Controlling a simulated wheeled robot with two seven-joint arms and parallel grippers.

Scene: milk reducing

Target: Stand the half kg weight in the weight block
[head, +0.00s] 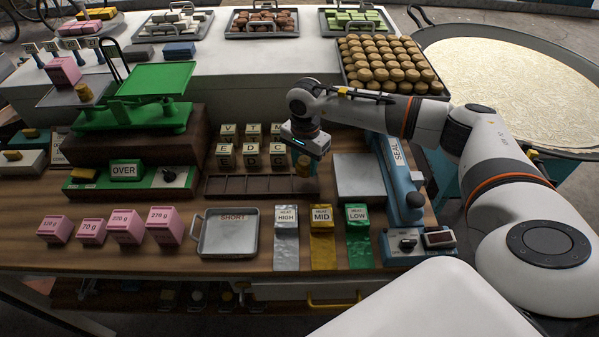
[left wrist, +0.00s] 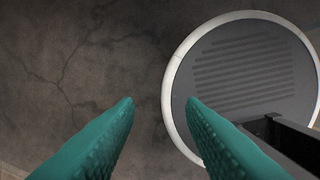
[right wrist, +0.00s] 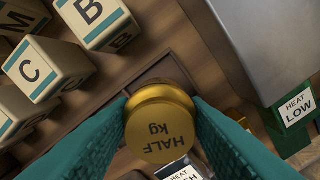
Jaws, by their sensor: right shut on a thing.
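The half kg weight (right wrist: 162,125) is a round brass piece marked HALF kg, seen from its top in the right wrist view. My right gripper (right wrist: 160,108) is shut on it, one green finger on each side. In the head view the right gripper (head: 304,158) is over the right end of a dark wooden block with a row of recesses (head: 250,187). I cannot tell whether this is the weight block, or whether the weight touches it. The weight's underside is hidden. My left gripper (left wrist: 160,102) is open and empty above the floor, outside the head view.
Lettered cubes (head: 251,149) stand just behind the recessed block. A grey plate and the blue SEAL device (head: 398,165) are to the right. A SHORT tray (head: 229,240) and HIGH, MID and LOW packets (head: 322,235) are in front. A green scale (head: 140,95) stands at left.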

